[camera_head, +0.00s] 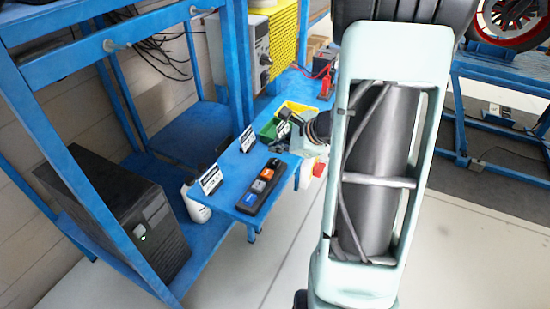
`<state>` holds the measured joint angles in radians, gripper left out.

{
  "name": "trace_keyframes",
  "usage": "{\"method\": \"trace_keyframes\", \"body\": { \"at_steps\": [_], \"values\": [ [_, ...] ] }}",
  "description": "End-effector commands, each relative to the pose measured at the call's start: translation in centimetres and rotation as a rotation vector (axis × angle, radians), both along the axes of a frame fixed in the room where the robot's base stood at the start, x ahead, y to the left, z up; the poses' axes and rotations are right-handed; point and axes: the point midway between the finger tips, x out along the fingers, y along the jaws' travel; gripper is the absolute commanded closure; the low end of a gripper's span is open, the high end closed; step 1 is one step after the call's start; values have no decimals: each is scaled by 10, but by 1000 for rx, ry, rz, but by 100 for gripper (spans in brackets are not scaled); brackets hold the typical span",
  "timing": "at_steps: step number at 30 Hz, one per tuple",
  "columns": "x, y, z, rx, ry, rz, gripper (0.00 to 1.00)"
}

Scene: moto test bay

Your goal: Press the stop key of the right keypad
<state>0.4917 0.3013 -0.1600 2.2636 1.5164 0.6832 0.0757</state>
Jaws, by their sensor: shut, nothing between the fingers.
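A dark keypad (246,207) lies on the blue bench shelf, with a blue key (249,198), a light grey key (258,186) and an orange key (267,174) in a row. The lettering on the keys is too small to read. Only this keypad shows clearly; I cannot tell whether it is the right one. My gripper (277,144) is small and dark at the end of my pale arm, beyond the keypad's far end and apart from the keys. It is shut and empty. My arm hides part of the bench around it.
White label cards (211,179) stand along the shelf's left side. A green bin (268,131) and a yellow bin (299,107) stand behind my gripper. A white bottle (196,204) and a black computer-like box (118,208) are at left. Blue frame posts stand nearby.

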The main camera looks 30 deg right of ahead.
Motion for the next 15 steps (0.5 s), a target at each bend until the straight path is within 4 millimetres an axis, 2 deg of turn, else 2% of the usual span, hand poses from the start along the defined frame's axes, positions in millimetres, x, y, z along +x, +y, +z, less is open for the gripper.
{"method": "trace_keyframes", "body": {
  "at_steps": [1,6,15],
  "values": [
    [0,0,10,-1,0,1,100],
    [0,0,26,0,0,0,100],
    [0,0,27,0,1,1,100]
  ]
}}
